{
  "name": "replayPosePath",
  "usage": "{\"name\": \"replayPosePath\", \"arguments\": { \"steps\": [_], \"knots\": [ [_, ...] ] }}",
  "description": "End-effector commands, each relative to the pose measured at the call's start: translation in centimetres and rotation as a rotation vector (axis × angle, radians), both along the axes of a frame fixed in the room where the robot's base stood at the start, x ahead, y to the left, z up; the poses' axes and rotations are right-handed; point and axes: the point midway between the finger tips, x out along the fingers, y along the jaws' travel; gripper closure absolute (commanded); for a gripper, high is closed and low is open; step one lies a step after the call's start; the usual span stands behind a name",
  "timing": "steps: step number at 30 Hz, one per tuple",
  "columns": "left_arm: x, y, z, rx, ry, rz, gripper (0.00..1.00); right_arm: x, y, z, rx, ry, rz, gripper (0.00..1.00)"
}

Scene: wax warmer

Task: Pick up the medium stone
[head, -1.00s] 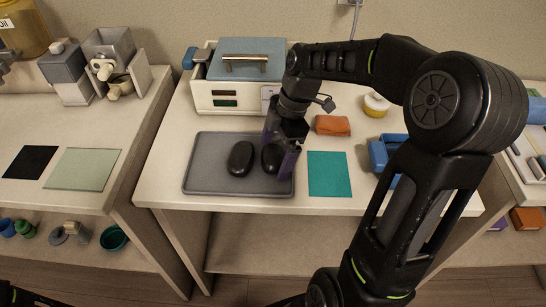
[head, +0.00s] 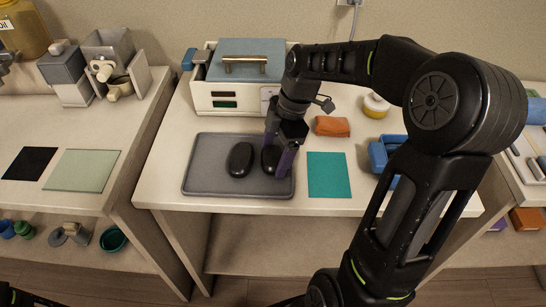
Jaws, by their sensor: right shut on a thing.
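Two black oval stones are at the grey tray (head: 210,175). The left stone (head: 240,159) is the larger one and lies flat on the tray, apart from the gripper. The smaller stone, which I take as the medium stone (head: 269,160), is between the fingers of my right gripper (head: 279,162). The purple-padded fingers are shut on it from both sides and point down at the tray's right part. I cannot tell whether this stone still touches the tray. My left gripper is not clearly in view; only a dark piece shows at the lower left corner.
A white warmer box with a blue lid (head: 243,62) stands behind the tray. A teal mat (head: 328,175) lies to the right, with an orange folded cloth (head: 332,126) behind it.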

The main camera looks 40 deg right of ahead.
Motion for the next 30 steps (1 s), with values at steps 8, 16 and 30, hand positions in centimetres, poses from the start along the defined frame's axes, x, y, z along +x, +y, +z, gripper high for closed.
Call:
{"name": "replayPosePath", "arguments": {
  "steps": [8, 16, 30],
  "knots": [
    [0.0, 0.0, -0.1, 0.0, 0.0, 0.0, 0.12, 0.1, 0.0, 1.3, -0.001, -0.004, 0.0, 0.76],
    [0.0, 0.0, -0.5, 0.0, 0.0, 0.0, 0.12, 0.1, 0.0, 6.2, -0.001, -0.005, 0.001, 0.76],
    [0.0, 0.0, -0.6, 0.0, 0.0, 0.0, 0.12, 0.0, 0.0, 10.1, 0.0, -0.001, -0.001, 0.76]
  ]
}}
